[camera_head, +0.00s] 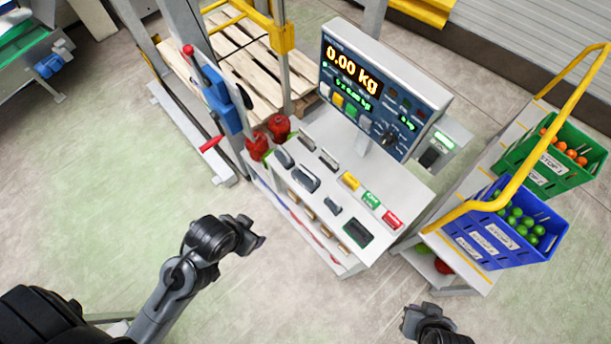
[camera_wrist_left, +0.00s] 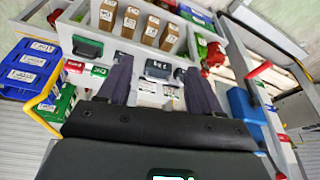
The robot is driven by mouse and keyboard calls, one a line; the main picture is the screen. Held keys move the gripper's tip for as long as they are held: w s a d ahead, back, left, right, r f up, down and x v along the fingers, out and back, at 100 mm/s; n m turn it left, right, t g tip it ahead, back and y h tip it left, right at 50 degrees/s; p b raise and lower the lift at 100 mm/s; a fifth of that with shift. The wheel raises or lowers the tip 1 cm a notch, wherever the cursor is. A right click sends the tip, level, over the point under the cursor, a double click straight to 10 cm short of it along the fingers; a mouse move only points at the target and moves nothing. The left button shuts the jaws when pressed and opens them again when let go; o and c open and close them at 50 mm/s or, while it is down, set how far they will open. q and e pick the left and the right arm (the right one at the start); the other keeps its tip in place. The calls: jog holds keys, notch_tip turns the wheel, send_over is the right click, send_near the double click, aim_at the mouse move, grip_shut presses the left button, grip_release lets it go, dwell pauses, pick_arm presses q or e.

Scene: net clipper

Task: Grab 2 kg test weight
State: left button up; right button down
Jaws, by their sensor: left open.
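Several brown blocks with white labels sit in a row along the front of the grey console, in the head view (camera_head: 311,213) and across the top of the left wrist view (camera_wrist_left: 130,20). The labels are too small to read surely, so I cannot tell which block is the 2 kg test weight. My left gripper (camera_head: 255,238) is open and empty, to the left of the console front. In the left wrist view its two dark fingers (camera_wrist_left: 157,75) are spread apart over the console top. My right gripper (camera_head: 418,318) is at the bottom edge; its jaws are unclear.
The console (camera_head: 315,145) carries a display (camera_head: 370,85) reading 0.00 kg and several buttons. Two red objects (camera_head: 280,126) stand at its left corner. A trolley with a blue crate (camera_head: 500,240) and a green crate (camera_head: 545,170) is on the right. Floor at the front left is clear.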

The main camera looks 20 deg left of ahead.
pick_arm(q)
jog(key=shift+c, duration=0.3)
jog(key=c, duration=0.7)
jog(key=shift+o, duration=0.2)
